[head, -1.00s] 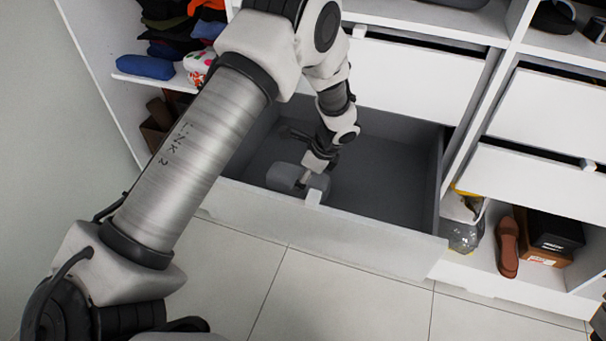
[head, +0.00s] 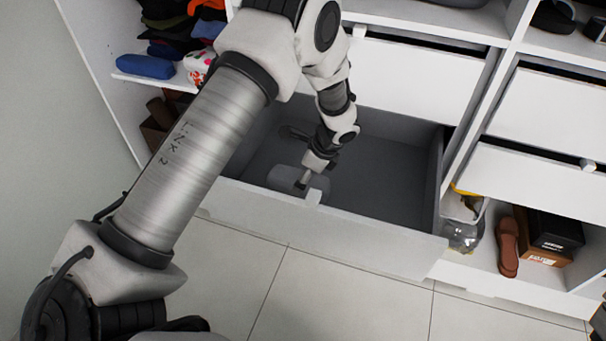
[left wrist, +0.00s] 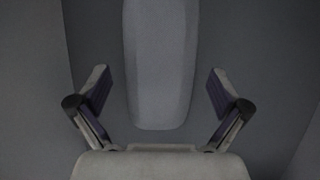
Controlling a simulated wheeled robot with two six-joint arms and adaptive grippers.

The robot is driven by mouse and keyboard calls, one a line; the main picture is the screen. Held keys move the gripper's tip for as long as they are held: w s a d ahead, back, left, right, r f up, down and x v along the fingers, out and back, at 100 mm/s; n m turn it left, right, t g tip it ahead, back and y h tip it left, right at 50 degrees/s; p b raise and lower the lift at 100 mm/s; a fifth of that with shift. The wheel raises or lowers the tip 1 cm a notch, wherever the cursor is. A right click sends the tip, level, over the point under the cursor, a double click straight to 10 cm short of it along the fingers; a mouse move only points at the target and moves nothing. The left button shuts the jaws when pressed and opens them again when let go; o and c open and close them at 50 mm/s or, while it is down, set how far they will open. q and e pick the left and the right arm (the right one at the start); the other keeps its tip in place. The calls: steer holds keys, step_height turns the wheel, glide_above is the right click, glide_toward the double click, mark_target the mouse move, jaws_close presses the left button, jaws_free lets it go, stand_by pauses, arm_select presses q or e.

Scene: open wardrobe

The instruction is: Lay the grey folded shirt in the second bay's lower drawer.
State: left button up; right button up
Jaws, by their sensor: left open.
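The grey folded shirt (head: 283,177) lies in the open lower drawer (head: 385,175), near its front left part. It also shows in the left wrist view as a long grey bundle with rounded edges (left wrist: 160,65). My left gripper (head: 302,183) is down inside the drawer at the shirt. In the left wrist view its fingers (left wrist: 160,88) are spread on both sides of the shirt's near end, with gaps between. The gripper and wrist hide part of the shirt in the head view. My right gripper is not in view.
A closed white drawer (head: 415,80) is above the open one. Folded clothes (head: 150,66) sit on the left shelf. Brown shoes (head: 508,245) and a dark box (head: 555,232) stand in the right bay. The drawer's right side is empty.

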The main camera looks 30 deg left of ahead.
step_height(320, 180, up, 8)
steer(key=p, duration=0.8)
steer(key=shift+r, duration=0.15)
